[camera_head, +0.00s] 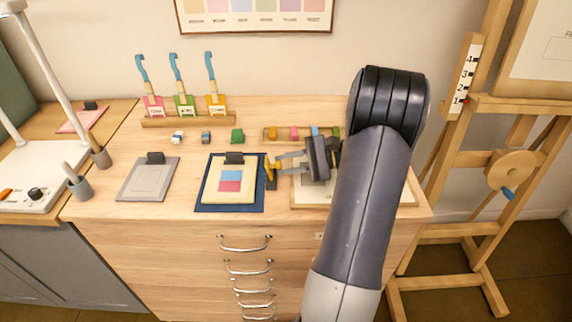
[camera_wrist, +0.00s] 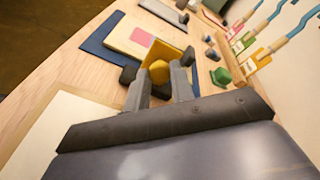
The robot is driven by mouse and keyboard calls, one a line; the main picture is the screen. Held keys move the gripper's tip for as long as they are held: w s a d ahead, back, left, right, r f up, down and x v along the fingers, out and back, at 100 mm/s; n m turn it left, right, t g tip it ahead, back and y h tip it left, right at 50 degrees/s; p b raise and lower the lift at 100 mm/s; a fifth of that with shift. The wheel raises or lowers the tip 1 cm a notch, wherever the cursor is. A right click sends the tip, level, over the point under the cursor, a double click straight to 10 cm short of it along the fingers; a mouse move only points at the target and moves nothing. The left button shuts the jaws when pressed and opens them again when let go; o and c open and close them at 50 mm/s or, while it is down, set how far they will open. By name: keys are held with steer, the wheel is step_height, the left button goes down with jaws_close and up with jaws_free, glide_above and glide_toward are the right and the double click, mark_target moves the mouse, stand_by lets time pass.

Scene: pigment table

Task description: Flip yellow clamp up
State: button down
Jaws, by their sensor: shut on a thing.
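The yellow clamp (camera_head: 269,171) stands at the right edge of the blue mat in the head view, with a dark base below it. In the wrist view, its yellow plate (camera_wrist: 178,53) and rounded yellow knob show between dark end parts. My gripper (camera_head: 277,163) reaches it from the right. In the wrist view my gripper (camera_wrist: 159,76) has its two grey fingers on either side of the knob, shut on it. The fingers hide part of the clamp's lower side.
The blue mat (camera_head: 202,204) bears a cream board (camera_head: 213,194) with a pink and blue print, left of the clamp. A grey clipboard (camera_head: 141,188) lies further left. A green block (camera_head: 237,136) and a rack of coloured blocks (camera_head: 268,135) stand behind.

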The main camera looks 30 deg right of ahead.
stand_by(0.4)
steer(key=c, duration=1.2)
jaws_free()
steer(key=v, duration=1)
steer(key=shift+s+d+b, duration=0.25)
steer(key=shift+d+b, duration=0.05)
steer(key=shift+d, duration=0.05)
steer(key=shift+a, duration=0.1)
